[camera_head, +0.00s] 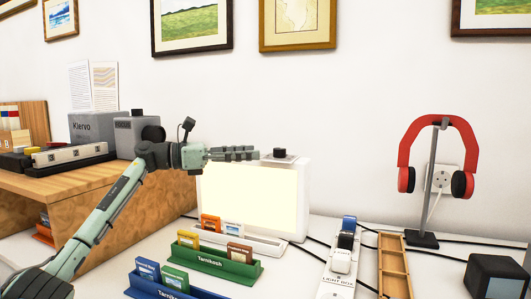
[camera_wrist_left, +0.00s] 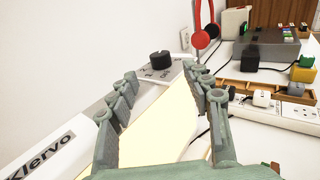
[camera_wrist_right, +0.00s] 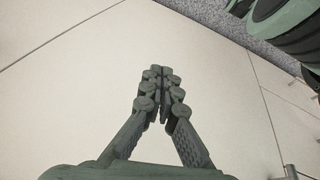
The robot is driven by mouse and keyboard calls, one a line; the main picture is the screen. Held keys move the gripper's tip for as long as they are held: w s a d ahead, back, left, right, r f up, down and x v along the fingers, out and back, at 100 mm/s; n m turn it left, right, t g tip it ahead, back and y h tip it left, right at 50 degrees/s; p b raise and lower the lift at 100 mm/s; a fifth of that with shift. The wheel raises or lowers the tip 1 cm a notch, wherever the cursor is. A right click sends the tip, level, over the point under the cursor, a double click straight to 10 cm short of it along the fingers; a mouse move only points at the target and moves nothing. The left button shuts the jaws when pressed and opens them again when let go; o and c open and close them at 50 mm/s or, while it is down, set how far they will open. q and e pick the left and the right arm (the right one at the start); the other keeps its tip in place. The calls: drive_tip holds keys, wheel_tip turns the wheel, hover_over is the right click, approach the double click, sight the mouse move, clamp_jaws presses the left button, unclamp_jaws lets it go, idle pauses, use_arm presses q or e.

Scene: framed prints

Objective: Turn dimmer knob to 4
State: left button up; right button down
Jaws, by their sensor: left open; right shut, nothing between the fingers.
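The dimmer knob (camera_head: 279,152) is a small black cylinder on a grey plate on top of the lit light box (camera_head: 250,197). In the left wrist view the knob (camera_wrist_left: 159,59) stands on its dial plate (camera_wrist_left: 160,72), which carries marks too small to read. My left gripper (camera_head: 257,154) is just left of the knob in the head view, pointing right toward it. In the left wrist view its open fingers (camera_wrist_left: 165,85) frame the plate from the near side, with the knob beyond the tips, apart from them. My right gripper (camera_wrist_right: 160,70) is shut and empty above a pale tiled floor.
A green card holder (camera_head: 215,262) and a blue one (camera_head: 155,289) stand before the light box. A power strip (camera_head: 338,270), a wooden tray (camera_head: 394,265) and a red headphone stand (camera_head: 437,165) are to the right. Cables cross the white table.

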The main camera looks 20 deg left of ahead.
use_arm(q)
drive_tip(key=shift+v, duration=2.4)
